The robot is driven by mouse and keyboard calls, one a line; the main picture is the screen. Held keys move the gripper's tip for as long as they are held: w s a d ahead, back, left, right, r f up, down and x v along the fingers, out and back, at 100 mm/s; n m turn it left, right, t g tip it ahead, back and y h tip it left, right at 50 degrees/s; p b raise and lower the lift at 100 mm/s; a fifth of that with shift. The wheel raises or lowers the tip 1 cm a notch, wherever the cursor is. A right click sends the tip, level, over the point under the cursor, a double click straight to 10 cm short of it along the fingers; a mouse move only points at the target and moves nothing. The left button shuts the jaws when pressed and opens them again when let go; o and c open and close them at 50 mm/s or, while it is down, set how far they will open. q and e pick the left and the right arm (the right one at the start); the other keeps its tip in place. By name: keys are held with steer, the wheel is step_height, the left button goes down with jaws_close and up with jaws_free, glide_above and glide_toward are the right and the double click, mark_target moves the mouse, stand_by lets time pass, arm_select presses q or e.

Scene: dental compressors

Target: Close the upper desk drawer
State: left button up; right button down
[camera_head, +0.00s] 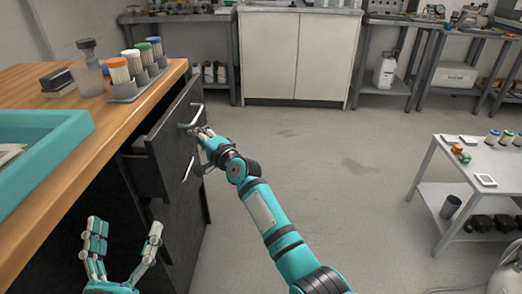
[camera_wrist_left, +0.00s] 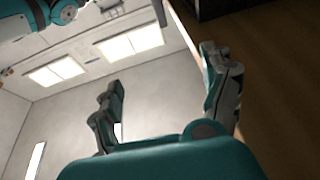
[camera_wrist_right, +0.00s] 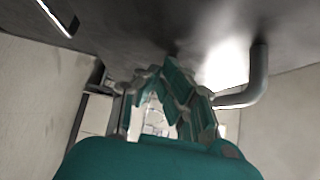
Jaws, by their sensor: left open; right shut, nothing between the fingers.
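The upper desk drawer (camera_head: 176,128) is dark and stands pulled out from the wooden-topped desk; its grey side wall (camera_head: 145,172) shows. Its metal handle (camera_head: 191,119) is on the front. My right gripper (camera_head: 203,133) is shut and empty, close to the drawer front just below the handle; I cannot tell whether it touches. The right wrist view shows the closed fingers (camera_wrist_right: 168,95) under a dark surface, with a curved handle (camera_wrist_right: 260,75) beside them. My left gripper (camera_head: 122,240) is open and empty, low beside the desk; its spread fingers show in the left wrist view (camera_wrist_left: 165,95).
A lower handle (camera_head: 188,169) is below the upper drawer. A teal tray (camera_head: 72,128), a rack of capped tubes (camera_head: 140,84) and a bottle (camera_head: 88,72) stand on the desktop. Open floor lies to the right, before a grey side table (camera_head: 452,172).

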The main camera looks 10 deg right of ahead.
steer(key=a, duration=0.2)
steer(key=w+a, duration=0.1)
steer(key=a, duration=0.1)
steer(key=w+a+b, duration=0.1)
steer(key=shift+a, duration=0.4)
arm_select(q)
steer(key=s+r+t+h, duration=0.1)
steer(key=s+r+t, duration=0.3)
steer(key=r, duration=0.1)
steer(key=shift+a+r+h, duration=0.2)
steer(key=shift+h, duration=0.1)
arm_select(e)
steer(key=shift+w+a, duration=0.1)
steer(key=shift+a, duration=0.05)
